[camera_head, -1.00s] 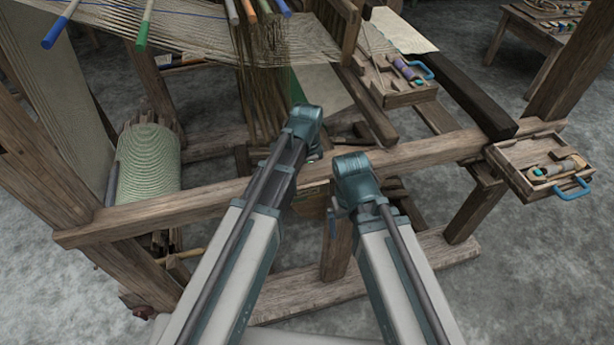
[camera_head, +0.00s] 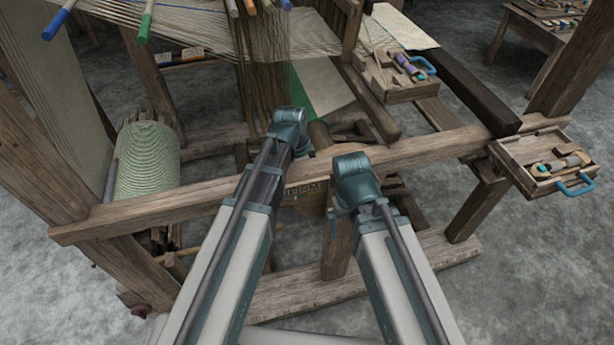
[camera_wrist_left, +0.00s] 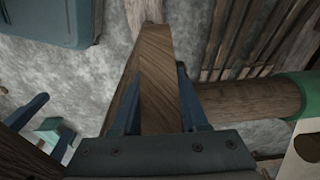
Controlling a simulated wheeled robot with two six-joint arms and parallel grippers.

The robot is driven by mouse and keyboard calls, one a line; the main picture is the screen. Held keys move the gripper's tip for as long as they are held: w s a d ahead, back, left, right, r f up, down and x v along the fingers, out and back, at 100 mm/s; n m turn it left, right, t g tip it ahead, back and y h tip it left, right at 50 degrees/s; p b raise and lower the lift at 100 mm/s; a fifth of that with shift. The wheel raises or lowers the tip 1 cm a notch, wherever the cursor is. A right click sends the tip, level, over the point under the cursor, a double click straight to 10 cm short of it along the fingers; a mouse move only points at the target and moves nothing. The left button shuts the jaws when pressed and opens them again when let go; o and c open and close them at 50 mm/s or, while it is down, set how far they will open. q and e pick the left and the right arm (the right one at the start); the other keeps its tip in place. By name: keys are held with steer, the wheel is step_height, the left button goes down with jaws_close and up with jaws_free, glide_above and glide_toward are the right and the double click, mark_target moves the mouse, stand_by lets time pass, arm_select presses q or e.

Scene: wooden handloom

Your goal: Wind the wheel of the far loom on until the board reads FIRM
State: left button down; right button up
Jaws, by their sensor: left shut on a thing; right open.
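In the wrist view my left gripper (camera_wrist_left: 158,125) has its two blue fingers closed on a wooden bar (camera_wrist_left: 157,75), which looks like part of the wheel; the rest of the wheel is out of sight. In the head view my left arm hides that gripper and its grip. My right gripper (camera_head: 333,222) is open and empty, beside the board and below the beam. Its blue fingers also show at the left of the wrist view.
The loom's front beam (camera_head: 420,153) crosses under both arms. A cloth roll (camera_head: 148,165) is at the left. A tray with a blue handle (camera_head: 535,180) hangs at the right end; another tray (camera_head: 400,92) lies farther back. Open floor (camera_head: 530,270) lies at the right.

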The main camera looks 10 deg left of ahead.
arm_select(q)
steer(key=shift+s+a+f+t+h+b, duration=0.1)
steer(key=shift+a+f+t+h+b, duration=0.1)
steer(key=shift+f+h+b, duration=0.15)
steer(key=shift+s+a+f+t+h+b, duration=0.15)
steer(key=shift+f+h+b, duration=0.1)
steer(key=shift+f+h, duration=0.15)
arm_select(e)
step_height(320, 180, down, 2)
steer(key=shift+f, duration=0.1)
arm_select(q)
steer(key=shift+c, duration=2.1)
jaws_free()
steer(key=shift+w, duration=0.1)
steer(key=shift+r, duration=0.1)
arm_select(e)
steer(key=shift+r, duration=0.2)
arm_select(q)
steer(key=p+v, duration=1.3)
steer(key=shift+r, duration=0.3)
arm_select(e)
step_height(320, 180, up, 13)
arm_select(q)
steer(key=b+x, duration=1.2)
steer(key=x, duration=0.1)
steer(key=shift+f, duration=0.25)
arm_select(e)
step_height(320, 180, down, 13)
